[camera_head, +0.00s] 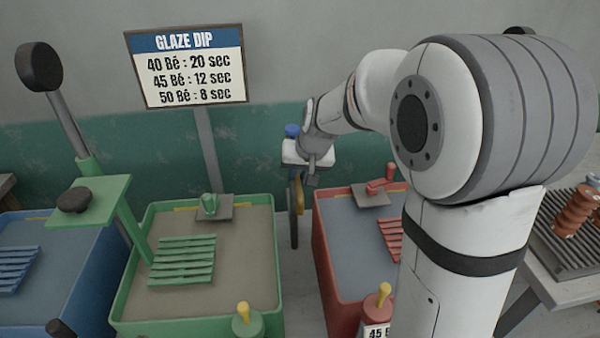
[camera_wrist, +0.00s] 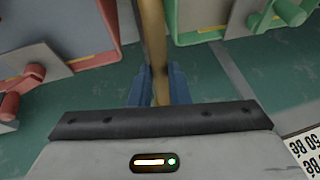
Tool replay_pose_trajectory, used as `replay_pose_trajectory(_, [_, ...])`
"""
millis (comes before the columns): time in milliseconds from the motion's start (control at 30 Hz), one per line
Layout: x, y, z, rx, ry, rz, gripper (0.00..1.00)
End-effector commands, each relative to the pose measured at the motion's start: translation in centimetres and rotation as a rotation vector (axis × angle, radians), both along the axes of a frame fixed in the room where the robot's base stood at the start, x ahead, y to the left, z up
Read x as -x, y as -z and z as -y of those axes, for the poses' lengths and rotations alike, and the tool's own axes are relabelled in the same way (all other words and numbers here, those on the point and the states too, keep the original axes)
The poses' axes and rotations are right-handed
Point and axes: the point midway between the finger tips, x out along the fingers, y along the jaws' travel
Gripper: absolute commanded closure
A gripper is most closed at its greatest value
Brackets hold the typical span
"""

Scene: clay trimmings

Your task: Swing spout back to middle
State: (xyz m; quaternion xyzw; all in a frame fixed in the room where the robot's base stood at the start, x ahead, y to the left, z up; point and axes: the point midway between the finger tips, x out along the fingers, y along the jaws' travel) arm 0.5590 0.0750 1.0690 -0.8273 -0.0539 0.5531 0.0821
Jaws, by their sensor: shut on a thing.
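The spout is a brass-coloured pipe (camera_wrist: 153,40) in the wrist view, running up from between the two blue fingers of my gripper (camera_wrist: 159,88). The fingers are shut on it. In the head view my gripper (camera_head: 297,178) is at the gap between the green vat (camera_head: 278,265) and the red vat (camera_head: 322,250). A short yellowish stretch of the spout (camera_head: 299,195) shows just below it. The spout's far end and its mount are hidden or out of view.
A blue vat (camera_head: 85,265) stands left. A green lever post (camera_head: 128,215) rises beside the green vat. A GLAZE DIP sign (camera_head: 187,65) stands behind. A slatted rack with brown pieces (camera_head: 572,212) is at right. My arm covers part of the red vat.

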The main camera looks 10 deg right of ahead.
Motion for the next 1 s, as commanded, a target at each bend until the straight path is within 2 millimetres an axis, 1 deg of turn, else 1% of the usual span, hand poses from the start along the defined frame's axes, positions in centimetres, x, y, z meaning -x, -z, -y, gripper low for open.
replay_pose_trajectory(33, [-0.1,-0.1,0.0,0.0,0.001,0.003,0.82])
replay_pose_trajectory(267, [0.0,-0.1,0.0,0.0,-0.001,0.002,0.63])
replay_pose_trajectory(467, [0.0,0.0,0.0,0.0,-0.001,0.001,0.62])
replay_pose_trajectory(567, [0.1,-0.4,0.1,0.0,0.0,0.003,0.62])
replay_pose_trajectory(667, [0.5,-1.4,0.3,-0.001,0.0,0.004,0.62])
replay_pose_trajectory(900, [2.1,-5.1,1.0,0.0,-0.001,0.006,0.62])
replay_pose_trajectory(1000, [2.5,-6.3,1.3,0.0,0.0,0.005,0.62])
